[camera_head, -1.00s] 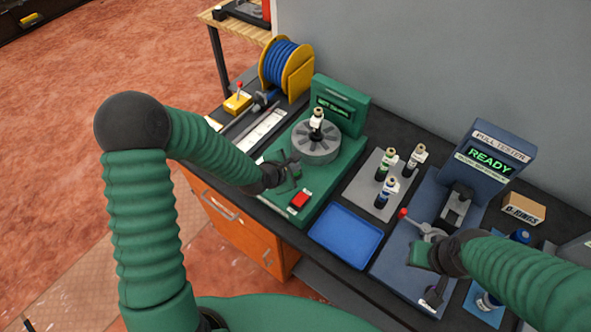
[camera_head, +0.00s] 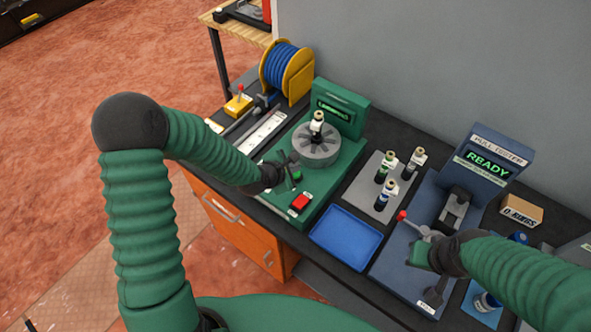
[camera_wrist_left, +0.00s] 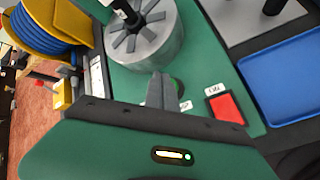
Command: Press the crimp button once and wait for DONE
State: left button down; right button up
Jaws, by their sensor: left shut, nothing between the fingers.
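The green crimp machine (camera_head: 335,178) stands on the bench with a grey round crimp head (camera_head: 316,150). A black-and-white connector (camera_head: 317,124) stands upright in the head's middle. The machine's display (camera_head: 342,110) is lit green, its text too small to read. A green button (camera_head: 296,175) and a red button (camera_head: 300,202) are on the front deck. My left gripper (camera_head: 293,164) is shut and empty at the green button; in the wrist view its fingers (camera_wrist_left: 163,92) partly cover the button (camera_wrist_left: 178,86). I cannot tell whether they touch it. My right gripper (camera_head: 424,252) is by the pull tester; its jaws are unclear.
A blue tray (camera_head: 346,237) lies right of the crimp machine. Several connectors stand on a grey plate (camera_head: 373,205) behind it. The pull tester (camera_head: 487,158) reads READY and has a red-knobbed lever (camera_head: 402,215). A blue cable spool (camera_head: 283,66) stands at the back left.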

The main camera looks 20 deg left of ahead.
aim_at(294, 175)
pick_arm(q)
jog(key=shift+r, duration=0.15)
notch_tip(294, 175, up, 5)
jog(key=p, duration=0.4)
jog(key=shift+r+p, duration=0.1)
jog(key=shift+p, duration=0.25)
dwell(0.5)
jog(key=s+a+m+g+y+b, duration=0.2)
jog(key=s+m+g+b, duration=0.4)
jog(key=s+m, duration=1.5)
jog(key=a+m, duration=0.1)
jog(key=m, duration=0.2)
jog(key=shift+s+r, duration=0.15)
jog(key=shift+r, duration=0.2)
jog(key=shift+s, duration=0.1)
